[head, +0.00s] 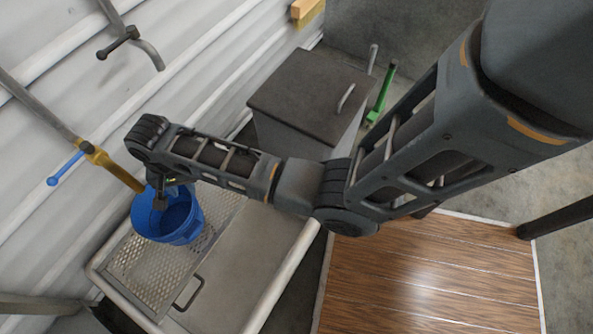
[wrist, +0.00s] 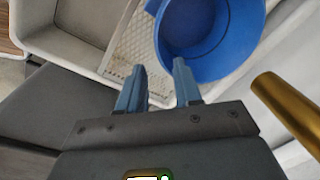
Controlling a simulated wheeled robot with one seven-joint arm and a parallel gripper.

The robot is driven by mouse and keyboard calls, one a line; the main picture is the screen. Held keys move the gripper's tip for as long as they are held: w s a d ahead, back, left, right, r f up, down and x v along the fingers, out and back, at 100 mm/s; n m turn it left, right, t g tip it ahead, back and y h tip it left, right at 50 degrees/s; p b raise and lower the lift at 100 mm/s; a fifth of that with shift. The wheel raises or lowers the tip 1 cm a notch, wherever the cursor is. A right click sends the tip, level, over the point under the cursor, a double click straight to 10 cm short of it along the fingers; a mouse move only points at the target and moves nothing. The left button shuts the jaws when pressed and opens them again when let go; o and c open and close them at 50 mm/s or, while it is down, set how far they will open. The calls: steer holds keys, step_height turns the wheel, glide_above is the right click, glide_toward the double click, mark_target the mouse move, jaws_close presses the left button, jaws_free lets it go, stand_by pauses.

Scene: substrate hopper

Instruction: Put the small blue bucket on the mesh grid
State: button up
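The small blue bucket (head: 183,236) stands upright, open top up, over the mesh grid (head: 140,272) and appears to rest on it. The grid lies across the top of a pale basin. My gripper (head: 160,203) is at the bucket's rim, pointing down. In the wrist view the two fingers of my gripper (wrist: 158,70) are spread apart with nothing clamped between them. The bucket (wrist: 217,62) is just beyond the right finger, and the mesh grid (wrist: 135,42) shows between and beyond the fingers. Whether a finger touches the bucket is unclear.
A yellow tap (head: 122,172) with a blue lever reaches over the bucket; its spout (wrist: 285,105) is close to my gripper. A dark lidded bin (head: 305,95) stands behind the basin (head: 255,300). A wooden platform (head: 430,275) is at right.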

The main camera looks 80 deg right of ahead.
steer(key=s+a+n+t, duration=0.2)
steer(key=s+n+t, duration=0.1)
steer(key=s, duration=0.7)
steer(key=s+a+n+t, duration=0.3)
steer(key=s, duration=0.6)
steer(key=s+r+n+t, duration=0.3)
steer(key=s+r, duration=0.4)
steer(key=r, duration=0.6)
steer(key=s+r+n+t, duration=0.3)
steer(key=s+r, duration=0.5)
steer(key=r, duration=0.5)
steer(key=shift+s+d+r+n+t, duration=0.3)
steer(key=shift+d+r+t, duration=0.15)
steer(key=shift+t, duration=0.45)
